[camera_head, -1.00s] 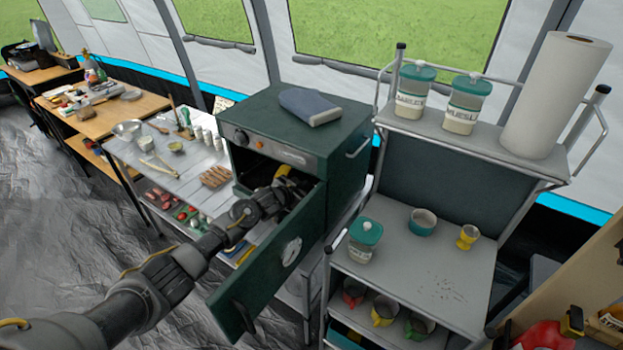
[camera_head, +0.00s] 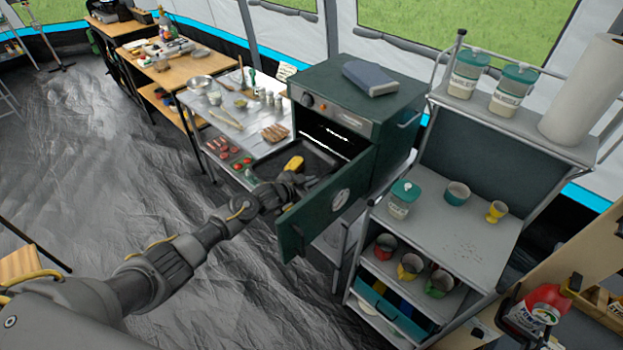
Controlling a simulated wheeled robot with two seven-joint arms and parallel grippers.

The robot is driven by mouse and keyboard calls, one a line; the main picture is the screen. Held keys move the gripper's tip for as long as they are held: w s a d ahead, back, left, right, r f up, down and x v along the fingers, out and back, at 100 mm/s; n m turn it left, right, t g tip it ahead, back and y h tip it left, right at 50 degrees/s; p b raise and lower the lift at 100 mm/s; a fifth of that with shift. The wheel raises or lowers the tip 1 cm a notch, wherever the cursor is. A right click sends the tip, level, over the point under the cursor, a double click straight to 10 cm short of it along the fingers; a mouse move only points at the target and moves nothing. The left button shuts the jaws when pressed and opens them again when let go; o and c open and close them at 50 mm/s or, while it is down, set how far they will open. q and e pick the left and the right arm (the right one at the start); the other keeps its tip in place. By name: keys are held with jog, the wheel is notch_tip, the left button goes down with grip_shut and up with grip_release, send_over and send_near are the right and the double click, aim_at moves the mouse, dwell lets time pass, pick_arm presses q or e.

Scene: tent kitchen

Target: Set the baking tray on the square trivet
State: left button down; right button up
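The dark baking tray (camera_head: 325,161) is at the open front of the green oven, partly out of its chamber. A yellow item (camera_head: 293,163) shows at the tray beside my gripper; I cannot tell what it is. My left gripper (camera_head: 291,181) is at the tray's near edge and appears shut on it; the fingertips are small and partly hidden. A brown slatted square (camera_head: 275,132) on the metal table looks like the trivet. It lies left of the oven.
The oven (camera_head: 335,112) has its door (camera_head: 325,215) hanging open beside my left forearm. The metal table (camera_head: 240,140) holds bowls, utensils and jars. A grey shelf unit (camera_head: 450,245) with cups and canisters stands right of the oven. Open floor lies at the left.

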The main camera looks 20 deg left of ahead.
pick_arm(q)
notch_tip(320, 180, up, 15)
jog(key=s+n+t+y+b, duration=0.1)
jog(key=n+y+b, duration=0.2)
jog(key=b, duration=0.2)
jog(key=s+a+r+n+y+b, duration=0.1)
jog(key=s+a+r+b, duration=0.1)
jog(key=s+r, duration=0.2)
jog(key=s+a+r+n+y+b, duration=0.1)
jog(key=s+r+y, duration=0.1)
jog(key=s+r, duration=0.3)
jog(key=s, duration=0.4)
jog(key=shift+s+a+b, duration=0.35)
jog(key=shift+a+b, duration=0.05)
